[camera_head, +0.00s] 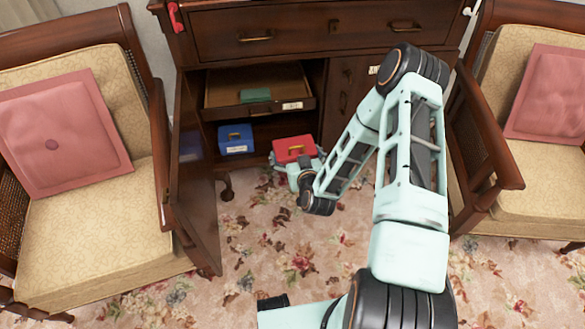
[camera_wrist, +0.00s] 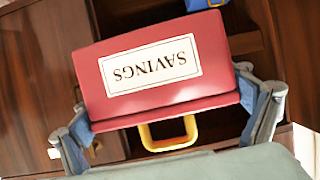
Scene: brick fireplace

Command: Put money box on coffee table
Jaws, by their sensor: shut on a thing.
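The money box (camera_head: 294,149) is a red box with a brass handle, in front of the open lower part of the dark wood cabinet. In the wrist view the red money box (camera_wrist: 150,95) carries a white "SAVINGS" label, upside down, and a yellow handle. My gripper (camera_head: 290,164) is shut on it, with one finger at each side of the box (camera_wrist: 170,115). The head view does not clearly show whether the box rests on the shelf edge or hangs clear. No coffee table can be made out in either view.
A blue box (camera_head: 236,139) stands in the cabinet (camera_head: 270,18), left of the red one. Above it an open drawer (camera_head: 255,108) holds a green item. The cabinet door (camera_head: 195,170) stands open. Cushioned armchairs (camera_head: 100,230) flank the cabinet. Floral carpet (camera_head: 290,240) lies in front.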

